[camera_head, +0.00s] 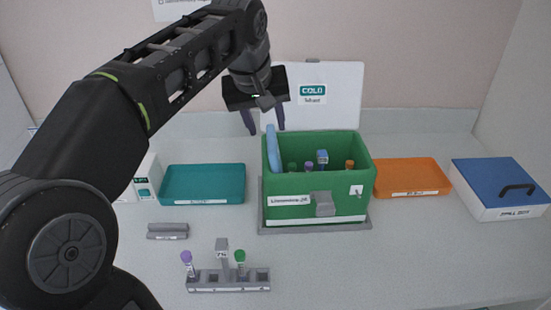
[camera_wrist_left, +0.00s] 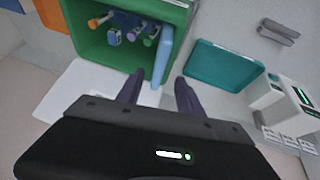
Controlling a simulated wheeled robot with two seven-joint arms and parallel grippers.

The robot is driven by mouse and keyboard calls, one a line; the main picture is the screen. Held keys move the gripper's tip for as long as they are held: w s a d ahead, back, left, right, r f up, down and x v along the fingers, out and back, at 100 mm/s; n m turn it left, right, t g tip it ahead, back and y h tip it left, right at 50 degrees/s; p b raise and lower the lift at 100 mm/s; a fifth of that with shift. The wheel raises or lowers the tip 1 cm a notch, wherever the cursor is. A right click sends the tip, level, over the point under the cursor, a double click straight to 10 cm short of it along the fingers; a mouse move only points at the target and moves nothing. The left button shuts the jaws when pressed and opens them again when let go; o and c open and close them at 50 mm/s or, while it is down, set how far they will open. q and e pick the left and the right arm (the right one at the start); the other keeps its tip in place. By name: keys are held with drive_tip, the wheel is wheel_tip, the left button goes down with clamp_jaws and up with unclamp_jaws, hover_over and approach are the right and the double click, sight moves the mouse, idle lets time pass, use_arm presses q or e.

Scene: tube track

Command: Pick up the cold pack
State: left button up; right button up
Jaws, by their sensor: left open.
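The cold pack (camera_head: 272,149) is a light blue slab standing upright along the left inner wall of the green box (camera_head: 342,207). It also shows in the left wrist view (camera_wrist_left: 164,56), where its near end appears between my finger tips. My left gripper (camera_head: 266,128) is open and empty, just above and behind the pack's top edge. In the left wrist view its two dark fingers (camera_wrist_left: 160,77) lie on either side of the pack with gaps showing. The lower part of the pack is hidden inside the box. My right gripper is out of view.
The box holds several capped tubes (camera_head: 322,158); a white COLD lid (camera_head: 340,95) stands behind it. A teal tray (camera_head: 203,186) is left, an orange tray (camera_head: 411,179) and blue-lidded box (camera_head: 497,190) right. A tube rack (camera_head: 228,286) stands in front.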

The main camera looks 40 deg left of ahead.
sight(270, 138)
use_arm(q)
drive_tip(key=shift+f, duration=0.1)
drive_tip(key=x, duration=0.5)
drive_tip(key=shift+w+p, duration=0.2)
drive_tip(key=shift+p, duration=0.2)
drive_tip(key=shift+f, duration=0.15)
idle(0.6)
clamp_jaws()
idle(0.5)
idle(0.4)
